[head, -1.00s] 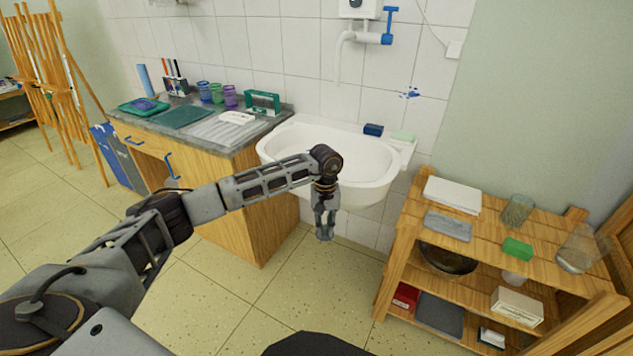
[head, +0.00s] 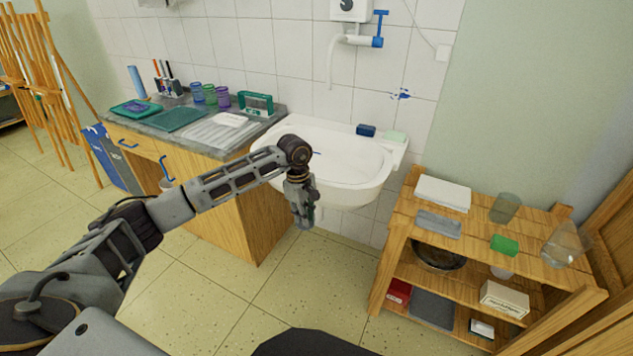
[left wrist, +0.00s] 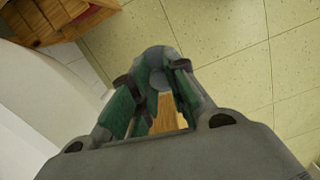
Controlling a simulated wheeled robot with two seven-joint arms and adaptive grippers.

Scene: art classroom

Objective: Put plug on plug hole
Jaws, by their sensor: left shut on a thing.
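My left gripper (head: 305,219) points down in front of the white sink (head: 352,187), outside its near rim and over the floor. In the left wrist view its green-padded fingers (left wrist: 158,82) close together on a small greyish thing, which I take to be the plug. The fingers hide most of it, and I cannot make out its shape. The sink's bowl is partly behind my left arm. A small dark blue mark (head: 317,153) shows inside the bowl; I cannot tell whether it is the plug hole. My right gripper is not in view.
A wooden cabinet (head: 230,207) with a grey counter stands left of the sink. A wooden shelf (head: 405,230) with a towel, glassware and boxes stands at the right. The floor between is clear.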

